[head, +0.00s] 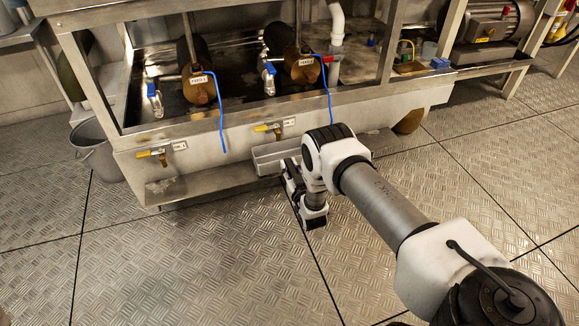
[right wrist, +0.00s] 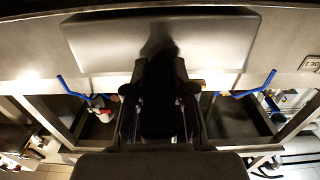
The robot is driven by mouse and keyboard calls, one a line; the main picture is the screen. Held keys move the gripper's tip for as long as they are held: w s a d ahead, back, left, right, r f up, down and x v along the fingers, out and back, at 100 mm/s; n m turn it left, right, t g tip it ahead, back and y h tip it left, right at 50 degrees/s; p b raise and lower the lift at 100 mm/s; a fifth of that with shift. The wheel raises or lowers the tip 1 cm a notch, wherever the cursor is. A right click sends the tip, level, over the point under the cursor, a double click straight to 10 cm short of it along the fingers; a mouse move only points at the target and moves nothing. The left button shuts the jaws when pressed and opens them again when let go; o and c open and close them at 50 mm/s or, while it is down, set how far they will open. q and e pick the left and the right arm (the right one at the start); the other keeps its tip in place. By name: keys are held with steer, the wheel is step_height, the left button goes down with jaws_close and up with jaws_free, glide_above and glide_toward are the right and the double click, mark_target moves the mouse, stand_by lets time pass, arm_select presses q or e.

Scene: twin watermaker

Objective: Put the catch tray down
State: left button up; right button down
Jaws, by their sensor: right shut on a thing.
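The catch tray (head: 268,160) is a long grey metal tray in front of the lower panel of the steel bench, below the yellow-handled valves. My right gripper (head: 289,172) is shut on its near side; the arm hides the tray's right part. I cannot tell whether the tray's underside touches anything. In the right wrist view the tray (right wrist: 100,45) is a wide grey shape across the top, with the gripper's fingers (right wrist: 161,65) at its edge. My left gripper is not in view.
Two blue hoses (head: 221,118) (head: 329,95) hang at the bench front. Yellow-handled valves (head: 152,153) (head: 268,127) stick out from the panel. A low ledge (head: 205,183) runs along the bench's base. A grey bucket (head: 96,150) stands at left. The tread-plate floor in front is clear.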

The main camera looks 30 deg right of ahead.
steer(key=shift+f, duration=0.3)
steer(key=c, duration=0.9)
jaws_free()
steer(key=shift+f+b, duration=0.1)
steer(key=shift+b, duration=0.2)
steer(key=shift+s, duration=0.15)
